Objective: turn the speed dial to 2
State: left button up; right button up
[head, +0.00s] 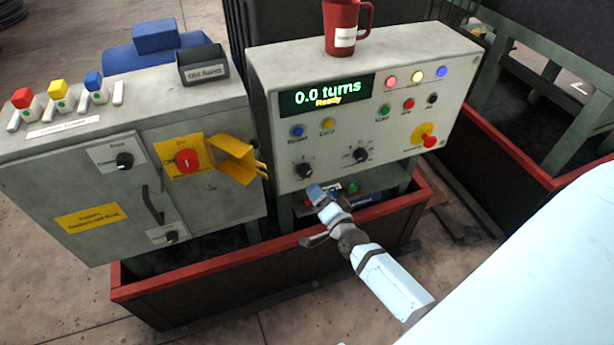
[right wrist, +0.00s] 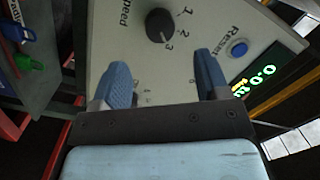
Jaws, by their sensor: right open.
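The speed dial (head: 304,170) is a black round knob at the lower left of the grey control panel's front, below a blue button. In the right wrist view the dial (right wrist: 160,25) shows at top centre, with "Speed" and the numbers 1, 2 and 3 around it. Its exact setting is hard to read. My right gripper (head: 318,198) is just below and in front of the dial. In the right wrist view its blue fingers (right wrist: 163,76) are apart and empty, with the dial beyond them, not between them. My left gripper is not in view.
A second black dial (head: 360,155) sits to the right on the panel. The display (head: 328,96) reads "0.0 turns, Ready". A red mug (head: 343,28) stands on top. A yellow bracket (head: 236,158) sticks out at left. A red-rimmed bin (head: 200,285) lies below.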

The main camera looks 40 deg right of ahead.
aim_at(307, 175)
jog(key=w, duration=0.5)
jog(key=w+d, duration=0.1)
jog(key=w, duration=0.2)
jog(key=shift+w+d, duration=0.1)
jog(key=c, duration=0.9)
